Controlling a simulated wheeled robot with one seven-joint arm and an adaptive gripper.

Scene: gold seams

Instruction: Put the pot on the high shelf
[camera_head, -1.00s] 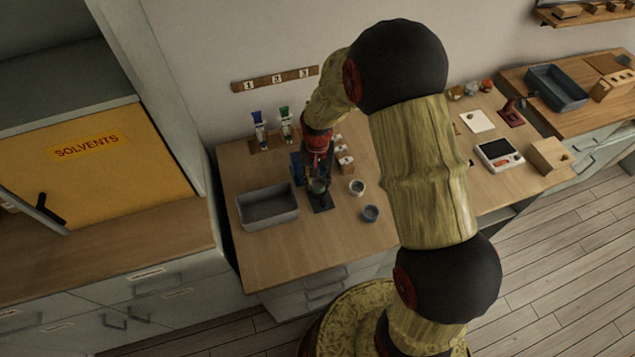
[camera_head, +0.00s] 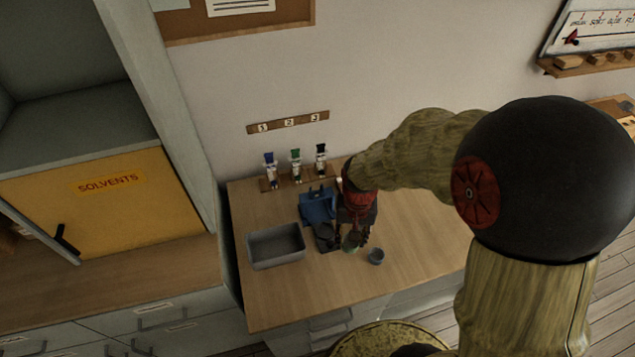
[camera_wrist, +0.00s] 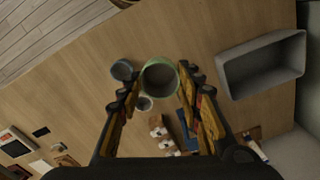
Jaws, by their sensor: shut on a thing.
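The pot (camera_head: 353,242) is a small round vessel with a pale green rim and a grey inside. In the wrist view the pot (camera_wrist: 160,78) sits between my two fingers, its open mouth facing the camera. My gripper (camera_head: 355,235) is shut on it, at the front middle of the wooden table; the wrist view shows both gripper fingers (camera_wrist: 159,90) beside the pot. Its exact height above the table is hard to tell. An open grey shelf (camera_head: 75,125) lies above the yellow SOLVENTS door in the left cabinet, with its visible surface bare.
The cabinet's side panel (camera_head: 165,100) borders the shelf.

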